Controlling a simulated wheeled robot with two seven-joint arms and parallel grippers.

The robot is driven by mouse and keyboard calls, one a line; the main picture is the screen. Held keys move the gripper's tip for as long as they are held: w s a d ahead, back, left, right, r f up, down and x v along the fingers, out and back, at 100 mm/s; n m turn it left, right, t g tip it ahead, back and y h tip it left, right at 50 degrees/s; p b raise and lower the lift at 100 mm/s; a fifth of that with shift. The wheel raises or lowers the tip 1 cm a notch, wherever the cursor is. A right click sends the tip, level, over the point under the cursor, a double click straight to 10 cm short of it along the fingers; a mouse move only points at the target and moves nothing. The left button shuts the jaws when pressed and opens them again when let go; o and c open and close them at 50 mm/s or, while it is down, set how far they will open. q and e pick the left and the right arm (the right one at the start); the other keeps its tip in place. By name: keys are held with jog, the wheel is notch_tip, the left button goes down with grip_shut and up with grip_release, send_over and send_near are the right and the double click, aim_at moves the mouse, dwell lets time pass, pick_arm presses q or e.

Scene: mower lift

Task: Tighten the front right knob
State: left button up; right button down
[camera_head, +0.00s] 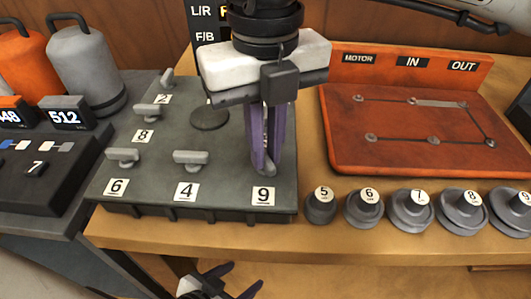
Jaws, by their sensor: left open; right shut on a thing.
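The dark grey panel (230,190) carries several grey T-shaped knobs with white number labels. The front row is labelled 6, 4 and 9. The front right position has the label 9 (263,196). Its knob is largely hidden behind my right gripper (265,168), which points down just behind that label and is shut on it. The knob at 4 (191,159) and the knob at 6 (122,156) stand uncovered to the left. My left gripper (232,280) is open and empty, below the table's front edge, at the picture's bottom.
Grey weights numbered from 5 (320,207) upward line the table's front right. An orange board (420,130) with linked pegs lies behind them. A black scale (40,170) and weights with handles, one grey (85,72), are at the left. A dark sign (202,25) stands behind.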

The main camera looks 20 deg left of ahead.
aim_at(266, 156)
jog(key=shift+m+b, duration=0.45)
jog(key=shift+m, duration=0.45)
jog(key=shift+m+b, duration=0.7)
jog(key=shift+m, duration=0.9)
jog(key=shift+r, duration=0.1)
jog(key=c, duration=1.8)
grip_release()
notch_tip(266, 156, up, 10)
jog(key=shift+r+p, duration=0.15)
jog(key=shift+p, duration=0.6)
